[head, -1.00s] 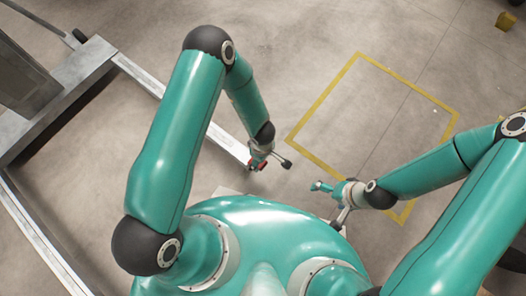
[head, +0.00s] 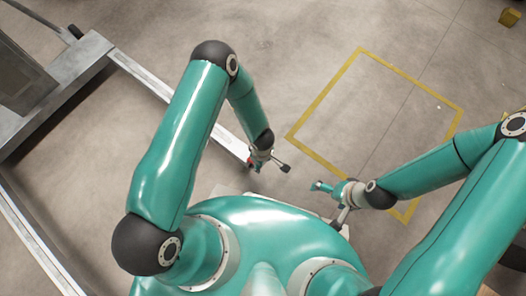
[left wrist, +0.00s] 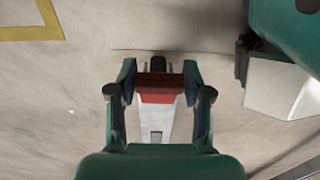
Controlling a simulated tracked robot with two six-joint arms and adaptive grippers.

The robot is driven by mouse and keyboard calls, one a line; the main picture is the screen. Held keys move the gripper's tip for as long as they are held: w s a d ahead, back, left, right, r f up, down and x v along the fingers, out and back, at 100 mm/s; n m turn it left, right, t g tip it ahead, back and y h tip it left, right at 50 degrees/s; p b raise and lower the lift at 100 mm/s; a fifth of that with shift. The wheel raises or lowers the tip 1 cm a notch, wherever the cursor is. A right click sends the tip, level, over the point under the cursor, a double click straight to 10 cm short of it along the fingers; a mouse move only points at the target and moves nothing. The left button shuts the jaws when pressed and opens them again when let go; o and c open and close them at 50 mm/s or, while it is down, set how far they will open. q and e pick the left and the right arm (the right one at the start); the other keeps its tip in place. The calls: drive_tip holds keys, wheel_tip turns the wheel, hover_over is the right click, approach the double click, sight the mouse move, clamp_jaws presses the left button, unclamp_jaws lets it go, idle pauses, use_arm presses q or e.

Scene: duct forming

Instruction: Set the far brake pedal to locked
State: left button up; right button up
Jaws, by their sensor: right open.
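A red brake pedal (left wrist: 158,88) sits at the end of a pale metal leg, above a small dark caster wheel (left wrist: 158,62), in the left wrist view. My left gripper (left wrist: 158,76) has one finger on each side of the pedal. Whether the fingers touch it is unclear. In the head view my left gripper (head: 259,163) is at the end of the metal leg (head: 175,93) and mostly hides the pedal there. The pedal's angle is hard to judge. My right gripper (head: 318,187) is open and empty, apart from the leg.
A grey metal frame (head: 85,55) stands at the left, with its second leg (head: 35,230) running down the left edge. A yellow floor outline (head: 322,88) and a small yellow block (head: 509,17) lie to the right. The floor inside the outline is clear.

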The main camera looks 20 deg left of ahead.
use_arm(q)
clamp_jaws()
drive_tip(key=shift+d, duration=0.2)
drive_tip(key=shift+s+a+f, duration=0.1)
drive_tip(key=shift+s+d+f+t+y+b, duration=0.1)
drive_tip(key=shift+f+t+y+b, duration=0.65)
drive_tip(key=shift+y, duration=0.9)
drive_tip(key=shift+s+d+f+t+y+b, duration=0.1)
drive_tip(key=shift+f+t+y+b, duration=0.25)
drive_tip(key=shift+f+y+b, duration=1.05)
drive_tip(key=shift+r+y+p, duration=0.15)
drive_tip(key=shift+y+p, duration=0.2)
